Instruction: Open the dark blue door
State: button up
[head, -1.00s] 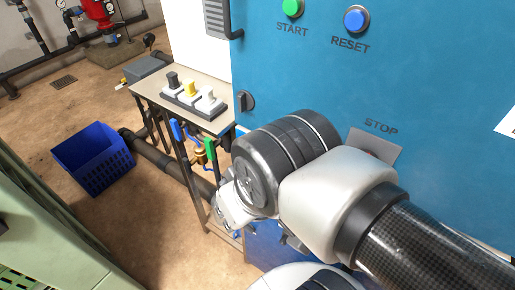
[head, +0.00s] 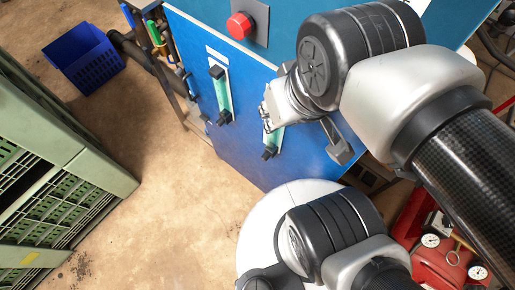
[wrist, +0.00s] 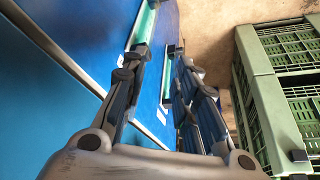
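The dark blue door (head: 205,125) is the lower panel of the blue cabinet, under a pale seam. It carries two upright teal bar handles with black ends: a left handle (head: 221,95) and a right handle (head: 271,140). My gripper (head: 265,115) is at the right handle's upper part and partly hides it. In the wrist view my gripper (wrist: 162,62) has its two fingers apart, with blue door surface (wrist: 158,100) showing between them. Both handles also show there beyond the fingers. I cannot tell whether a finger touches a handle. The door looks closed.
A red stop button (head: 240,25) sits on the lighter cabinet face above. Green stacked crates (head: 70,160) stand at left, a blue basket (head: 84,57) behind them. Red equipment with gauges (head: 445,262) is at lower right. Floor before the door is clear.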

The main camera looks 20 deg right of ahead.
aim_at(229, 82)
jog(key=i+j, duration=0.25)
jog(key=i+j+z, duration=0.15)
jog(key=j, duration=0.3)
jog(key=i+j, duration=0.3)
jog(key=j+z, duration=0.05)
jog(key=j, duration=0.05)
